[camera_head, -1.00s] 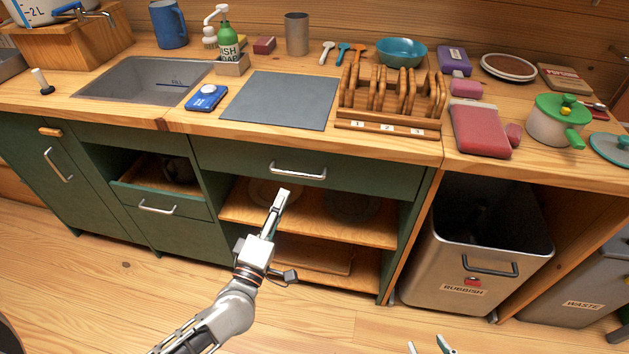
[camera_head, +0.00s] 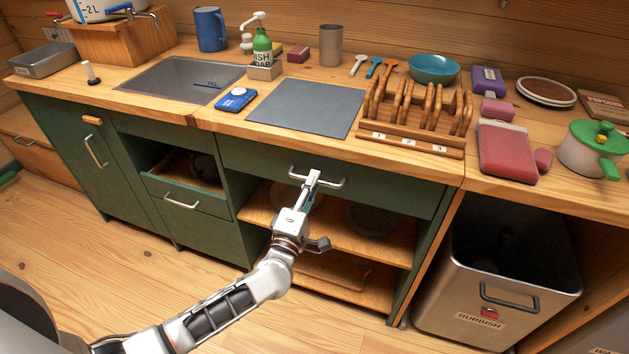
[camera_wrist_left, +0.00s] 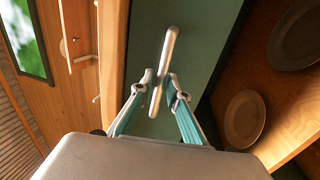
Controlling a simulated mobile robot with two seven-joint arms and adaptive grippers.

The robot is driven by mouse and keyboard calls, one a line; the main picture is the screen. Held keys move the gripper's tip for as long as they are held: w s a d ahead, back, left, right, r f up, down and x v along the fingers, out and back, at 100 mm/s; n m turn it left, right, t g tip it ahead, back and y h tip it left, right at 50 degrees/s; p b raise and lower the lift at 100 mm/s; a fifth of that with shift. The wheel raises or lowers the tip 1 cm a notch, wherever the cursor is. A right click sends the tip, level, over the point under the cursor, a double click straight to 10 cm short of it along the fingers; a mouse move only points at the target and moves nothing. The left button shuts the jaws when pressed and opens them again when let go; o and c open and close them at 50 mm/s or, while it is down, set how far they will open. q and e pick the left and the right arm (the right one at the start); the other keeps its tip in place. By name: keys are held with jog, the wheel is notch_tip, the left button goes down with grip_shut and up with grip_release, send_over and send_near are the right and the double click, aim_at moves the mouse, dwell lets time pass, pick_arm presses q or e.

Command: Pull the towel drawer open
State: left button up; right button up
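The wide green drawer front (camera_head: 388,191) under the countertop has a silver bar handle (camera_head: 336,184). No label marks it as the towel drawer. It looks flush with the cabinet. My left gripper (camera_head: 312,176) is at this handle. In the left wrist view the handle bar (camera_wrist_left: 168,50) passes between the two fingertips of my left gripper (camera_wrist_left: 161,78), one finger on each side and close to it. Whether both fingers press on the bar is unclear. My right gripper is out of view.
A smaller drawer (camera_head: 186,202) at the left stands partly open. Open shelves (camera_head: 385,240) with plates lie below the wide drawer. A rubbish bin (camera_head: 490,290) stands at the right. The wooden floor (camera_head: 165,280) in front is clear.

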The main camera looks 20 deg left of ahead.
pick_arm(q)
jog(key=shift+w+r, duration=0.1)
jog(key=shift+w, duration=0.35)
jog(key=shift+c, duration=0.3)
grip_shut()
jog(key=shift+s, duration=0.1)
